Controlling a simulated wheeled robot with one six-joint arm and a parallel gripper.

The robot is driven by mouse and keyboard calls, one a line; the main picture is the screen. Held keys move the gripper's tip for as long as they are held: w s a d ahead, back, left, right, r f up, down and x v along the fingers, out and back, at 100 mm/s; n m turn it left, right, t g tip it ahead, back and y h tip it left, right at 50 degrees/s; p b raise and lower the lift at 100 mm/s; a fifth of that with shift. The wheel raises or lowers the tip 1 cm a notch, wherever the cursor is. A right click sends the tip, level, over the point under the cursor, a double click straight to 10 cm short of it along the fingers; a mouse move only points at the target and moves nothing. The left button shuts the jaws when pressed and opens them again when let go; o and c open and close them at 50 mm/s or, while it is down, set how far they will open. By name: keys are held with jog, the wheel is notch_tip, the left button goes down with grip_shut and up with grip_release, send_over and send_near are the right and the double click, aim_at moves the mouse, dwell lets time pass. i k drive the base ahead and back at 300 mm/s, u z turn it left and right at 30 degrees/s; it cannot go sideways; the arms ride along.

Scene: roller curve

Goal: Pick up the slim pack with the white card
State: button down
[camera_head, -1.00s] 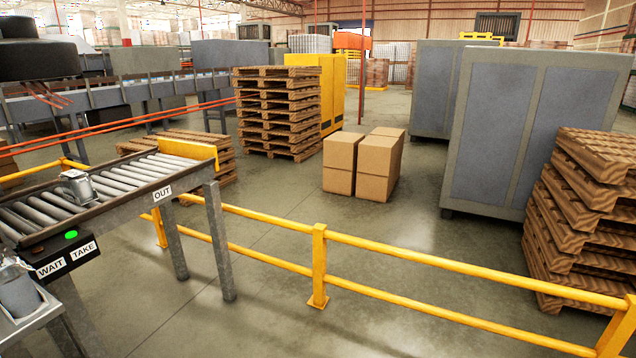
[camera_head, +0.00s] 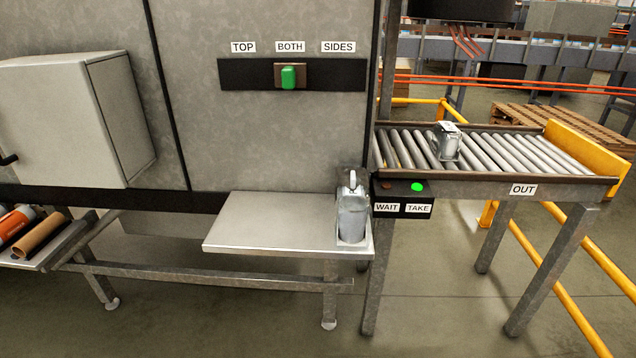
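A small silvery-grey pack (camera_head: 446,142) stands on the rollers of the out conveyor, in the right half of the head view. It has pale and dark patches near its top. It is too small to tell whether it is slim or carries a white card. My gripper is not in view.
A grey shelf (camera_head: 262,225) left of the conveyor (camera_head: 470,178) holds a clear-grey container (camera_head: 352,218) at its right end. The TAKE lamp (camera_head: 417,187) glows green. A switch (camera_head: 288,76) sits under TOP, BOTH and SIDES. A yellow rail (camera_head: 577,262) borders the floor at right.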

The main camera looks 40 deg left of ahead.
aim_at(447, 139)
jog(key=u, duration=0.6)
jog(key=i, duration=1.15)
jog(key=u, duration=0.45)
